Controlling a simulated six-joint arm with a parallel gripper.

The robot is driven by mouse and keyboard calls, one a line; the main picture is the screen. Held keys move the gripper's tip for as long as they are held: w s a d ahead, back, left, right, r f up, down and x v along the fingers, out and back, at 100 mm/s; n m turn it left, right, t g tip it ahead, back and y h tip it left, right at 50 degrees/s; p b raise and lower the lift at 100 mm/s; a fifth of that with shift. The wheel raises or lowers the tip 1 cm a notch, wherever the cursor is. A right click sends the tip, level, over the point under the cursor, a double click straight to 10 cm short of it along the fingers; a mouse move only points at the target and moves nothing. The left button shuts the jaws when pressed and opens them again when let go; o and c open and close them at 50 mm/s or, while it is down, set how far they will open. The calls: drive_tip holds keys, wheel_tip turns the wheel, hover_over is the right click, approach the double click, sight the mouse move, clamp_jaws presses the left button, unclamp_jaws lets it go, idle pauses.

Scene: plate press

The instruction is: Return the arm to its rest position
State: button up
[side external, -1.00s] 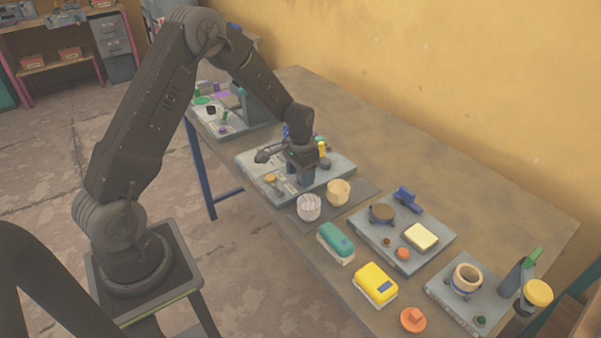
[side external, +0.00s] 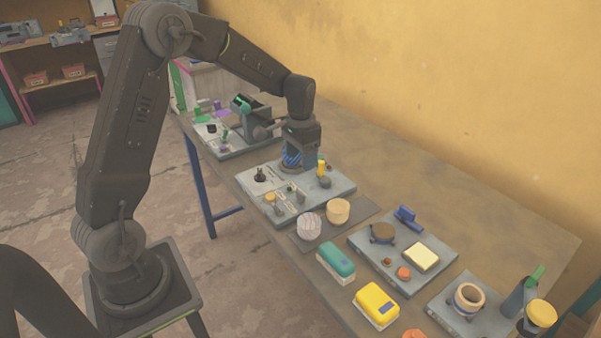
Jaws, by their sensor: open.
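My gripper (side external: 299,160) hangs from the wrist above the far part of a grey plate (side external: 322,199) in the middle of the table. It points down and is open. A blue ribbed part (side external: 291,160) shows at the gripper; I cannot tell whether it stands behind or between the fingers. A yellow piece (side external: 321,167) stands close to the right of the gripper. On the plate's near part are a dark knob (side external: 260,175) and a small orange cap (side external: 270,198). My arm is raised and bent over the table.
A white striped cup (side external: 309,226) and a tan cup (side external: 338,210) stand on a dark mat. A teal box (side external: 336,261), a yellow box (side external: 376,304) and further grey plates (side external: 427,234) lie nearer. A press-like device (side external: 247,113) stands behind.

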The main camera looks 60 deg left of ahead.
drive_tip(key=shift+r, duration=0.95)
drive_tip(key=s+d+r+t, duration=0.3)
drive_tip(key=s+d+r, duration=0.7)
drive_tip(key=s+r, duration=0.1)
drive_tip(key=s+d+t, duration=0.2)
drive_tip(key=s+d, duration=0.2)
drive_tip(key=s, duration=0.8)
drive_tip(key=shift+s+d+r+t, duration=0.25)
drive_tip(key=shift+d+r+t, duration=0.1)
drive_tip(key=shift+r, duration=0.1)
